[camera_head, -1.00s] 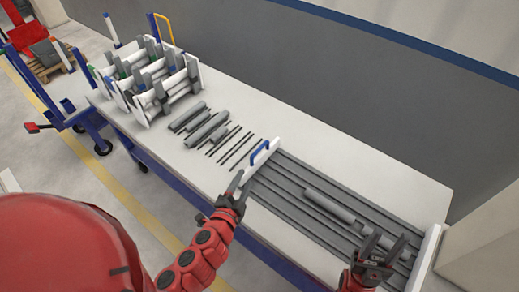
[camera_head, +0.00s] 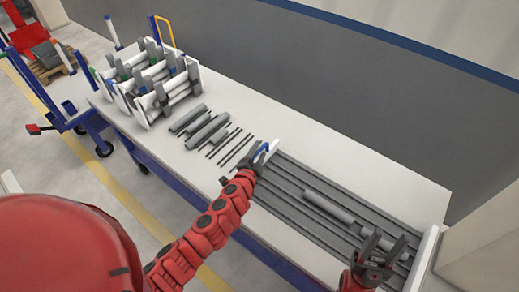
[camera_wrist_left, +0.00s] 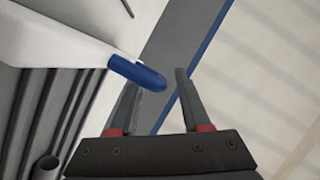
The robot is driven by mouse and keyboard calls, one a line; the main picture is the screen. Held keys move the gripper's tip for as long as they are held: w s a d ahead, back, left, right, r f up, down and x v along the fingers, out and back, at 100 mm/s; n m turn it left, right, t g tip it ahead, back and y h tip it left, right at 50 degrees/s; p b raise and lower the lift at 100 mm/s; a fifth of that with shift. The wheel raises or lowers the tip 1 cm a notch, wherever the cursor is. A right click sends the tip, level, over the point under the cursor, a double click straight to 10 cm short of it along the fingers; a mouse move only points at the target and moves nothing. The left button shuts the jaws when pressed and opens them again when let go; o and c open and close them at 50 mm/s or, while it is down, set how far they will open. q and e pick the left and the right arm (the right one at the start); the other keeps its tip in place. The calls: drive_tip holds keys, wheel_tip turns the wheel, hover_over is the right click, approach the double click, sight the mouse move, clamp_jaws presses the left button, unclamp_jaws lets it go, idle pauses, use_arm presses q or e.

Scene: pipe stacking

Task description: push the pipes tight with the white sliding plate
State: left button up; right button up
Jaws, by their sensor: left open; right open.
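The white sliding plate (camera_head: 274,146) stands across the left end of the grooved grey rack (camera_head: 310,222); my left arm hides part of it. Its blue handle (camera_head: 265,149) faces left. In the left wrist view the plate (camera_wrist_left: 50,36) is at upper left, with the handle (camera_wrist_left: 137,73) close to the fingertips. My left gripper (camera_head: 257,160) is open at the handle; whether the fingers straddle it, I cannot tell. A thick grey pipe (camera_head: 328,205) lies on the rack, with a thinner one beyond its right end. My right gripper (camera_head: 385,243) is open over the rack's right end.
Loose grey pipes (camera_head: 207,131) and thin dark rods (camera_head: 230,146) lie on the white table left of the plate. A white holder with several pipes (camera_head: 155,85) stands further left. A white end plate (camera_head: 426,258) bounds the rack at right. A grey wall is behind.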

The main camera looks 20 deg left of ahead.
use_arm(q)
drive_tip(key=shift+w+d+f, duration=0.1)
drive_tip(key=shift+w, duration=0.45)
clamp_jaws()
